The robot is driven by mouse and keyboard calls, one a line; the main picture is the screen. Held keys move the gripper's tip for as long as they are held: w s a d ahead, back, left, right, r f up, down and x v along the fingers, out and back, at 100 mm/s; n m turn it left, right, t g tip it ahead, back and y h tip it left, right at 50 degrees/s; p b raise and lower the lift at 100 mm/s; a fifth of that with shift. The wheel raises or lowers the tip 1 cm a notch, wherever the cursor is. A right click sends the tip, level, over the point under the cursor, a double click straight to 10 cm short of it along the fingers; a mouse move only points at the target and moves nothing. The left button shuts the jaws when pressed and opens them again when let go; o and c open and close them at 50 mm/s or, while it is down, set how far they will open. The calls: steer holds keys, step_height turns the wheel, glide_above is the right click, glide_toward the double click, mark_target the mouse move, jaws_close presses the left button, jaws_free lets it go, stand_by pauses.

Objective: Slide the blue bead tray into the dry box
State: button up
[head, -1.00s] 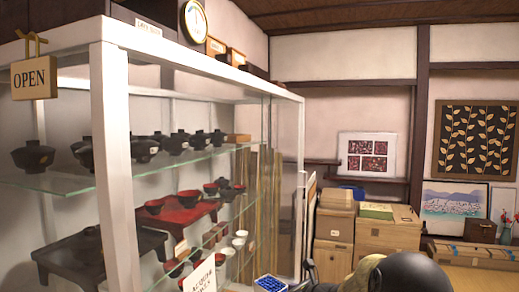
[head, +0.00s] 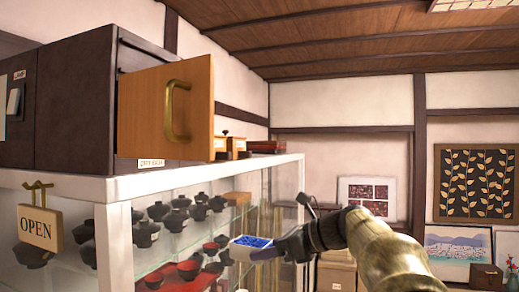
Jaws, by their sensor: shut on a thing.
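My gripper (head: 279,249) is shut on the blue bead tray (head: 238,251), a small pale tray filled with blue beads. It holds the tray roughly level in front of the glass case, below the height of its top. The dry box (head: 75,100) is a dark cabinet on top of the case at upper left, above a small label (head: 151,163). A wooden panel (head: 150,110) with a brass handle (head: 176,110) stands at its front.
The white-framed glass case (head: 200,176) holds several dark bowls on shelves. An OPEN sign (head: 40,228) hangs at its left corner. Small wooden boxes (head: 230,146) sit on its top, right of the panel. Cardboard boxes (head: 336,272) stand behind my arm.

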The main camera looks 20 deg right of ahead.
steer(key=s+a+r+p, duration=0.2)
steer(key=s+r+p, duration=0.2)
steer(key=r, duration=0.5)
steer(key=s+a+r+n+y+p, duration=0.1)
steer(key=s+a+r+p, duration=0.2)
steer(key=r, duration=0.6)
steer(key=s+a+r+g+p, duration=0.1)
steer(key=s+a+r+p, duration=0.1)
steer(key=s+r+p, duration=0.4)
step_height(320, 180, up, 4)
steer(key=shift+s+a+r, duration=0.1)
steer(key=shift+s+a, duration=0.1)
steer(key=shift+s, duration=1)
steer(key=shift+a, duration=0.15)
